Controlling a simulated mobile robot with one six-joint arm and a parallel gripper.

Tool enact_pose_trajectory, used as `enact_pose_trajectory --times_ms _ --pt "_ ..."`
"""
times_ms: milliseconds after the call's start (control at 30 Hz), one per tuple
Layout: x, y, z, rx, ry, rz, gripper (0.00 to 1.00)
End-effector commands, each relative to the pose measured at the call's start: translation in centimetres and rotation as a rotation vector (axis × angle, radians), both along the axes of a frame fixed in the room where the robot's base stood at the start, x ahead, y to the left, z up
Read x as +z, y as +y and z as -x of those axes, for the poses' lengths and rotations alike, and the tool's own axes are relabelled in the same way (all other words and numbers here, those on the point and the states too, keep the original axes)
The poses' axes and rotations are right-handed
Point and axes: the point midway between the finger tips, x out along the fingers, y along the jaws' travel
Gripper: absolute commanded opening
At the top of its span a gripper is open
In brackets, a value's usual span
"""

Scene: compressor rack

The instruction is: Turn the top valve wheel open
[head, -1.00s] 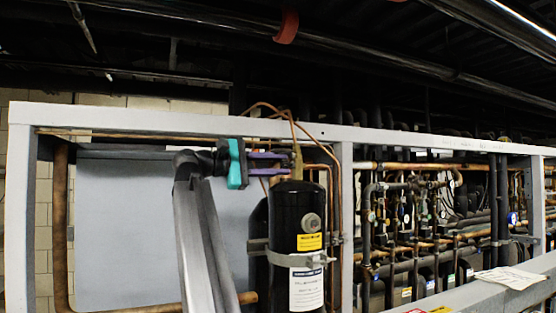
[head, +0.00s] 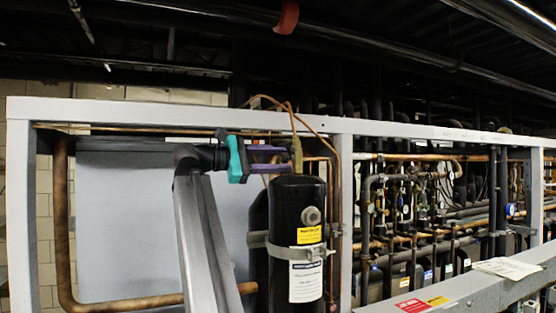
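No valve wheel can be made out clearly. A brass-coloured valve fitting (head: 297,155) stands on top of the black cylinder (head: 285,225), with thin copper tubes rising from it. My gripper (head: 289,158), with a teal body and purple fingers, reaches in from the left just above the cylinder. Its two fingers are apart, one above the other, with a gap between them. The tips are beside the brass fitting; whether they touch it, I cannot tell. Nothing is clearly seen held between them.
A pale grey frame (head: 90,112) surrounds the cylinder, with a post (head: 345,220) to its right. A copper pipe (head: 60,220) runs at the left. Dense pipework (head: 420,200) fills the right bay. A paper sheet (head: 507,269) lies on the lower rail. A red piece (head: 287,16) hangs overhead.

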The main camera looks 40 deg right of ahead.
Motion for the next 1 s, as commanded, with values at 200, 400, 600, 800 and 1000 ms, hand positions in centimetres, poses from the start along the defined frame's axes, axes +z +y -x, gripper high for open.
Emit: enact_pose_trajectory --times_ms 200,400,600,800,1000 --pt "0.1 0.0 0.0 0.002 0.000 0.003 0.43" --pt "0.1 0.4 -0.3 0.004 -0.001 0.004 0.43" --pt "0.0 1.9 -1.0 0.006 -0.001 0.004 0.43" --pt "0.0 4.5 -2.1 0.006 0.000 0.005 0.43" --pt "0.0 7.4 -3.2 0.004 -0.001 0.004 0.43"
